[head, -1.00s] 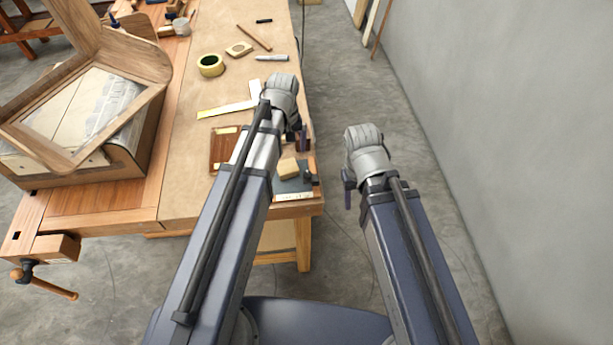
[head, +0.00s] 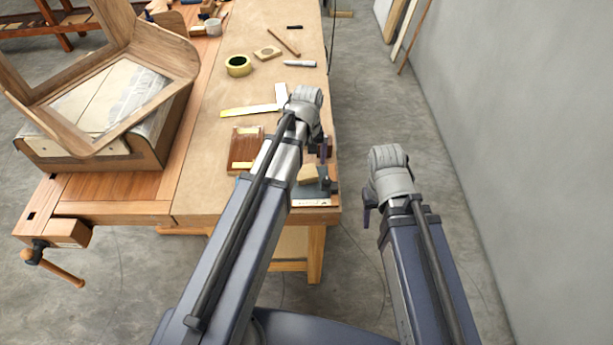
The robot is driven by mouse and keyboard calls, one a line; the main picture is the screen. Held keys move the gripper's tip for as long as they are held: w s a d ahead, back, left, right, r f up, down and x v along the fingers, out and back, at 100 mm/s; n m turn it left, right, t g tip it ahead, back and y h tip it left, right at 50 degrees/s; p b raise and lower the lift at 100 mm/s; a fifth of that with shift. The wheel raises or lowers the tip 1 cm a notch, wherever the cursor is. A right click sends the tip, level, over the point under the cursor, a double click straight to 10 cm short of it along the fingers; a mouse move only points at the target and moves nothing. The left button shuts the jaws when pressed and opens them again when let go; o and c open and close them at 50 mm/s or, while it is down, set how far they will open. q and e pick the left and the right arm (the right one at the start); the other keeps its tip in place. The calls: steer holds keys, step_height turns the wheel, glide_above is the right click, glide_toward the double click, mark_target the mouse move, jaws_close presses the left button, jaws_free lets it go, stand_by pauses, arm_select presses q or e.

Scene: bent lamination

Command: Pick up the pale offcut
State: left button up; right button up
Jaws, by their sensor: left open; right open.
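A small pale wood block (head: 308,174), which looks like the pale offcut, lies on a dark grey item near the bench's front right corner. My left arm passes just left of it. My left gripper (head: 322,150) is just beyond the block in the picture, open, its jaws mostly hidden behind the wrist. I cannot tell its height above the bench. My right gripper (head: 367,205) is open, right of the bench's edge in the picture, over the floor. Only a dark finger of it shows clearly.
A brown board (head: 243,153) lies left of my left arm. A bent wood frame (head: 150,40) fills the left. Right of the bench is bare floor.

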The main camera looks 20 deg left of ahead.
mark_target(306, 171)
arm_select(q)
step_height(306, 171, down, 4)
steer(key=b, duration=0.3)
steer(key=shift+a+f, duration=0.15)
steer(key=shift+f, duration=0.05)
steer(key=shift+r, duration=0.1)
steer(key=c, duration=1.2)
steer(key=shift+r, duration=0.1)
steer(key=shift+c, duration=0.2)
step_height(306, 171, up, 10)
steer(key=p, duration=0.9)
steer(key=shift+p, duration=0.35)
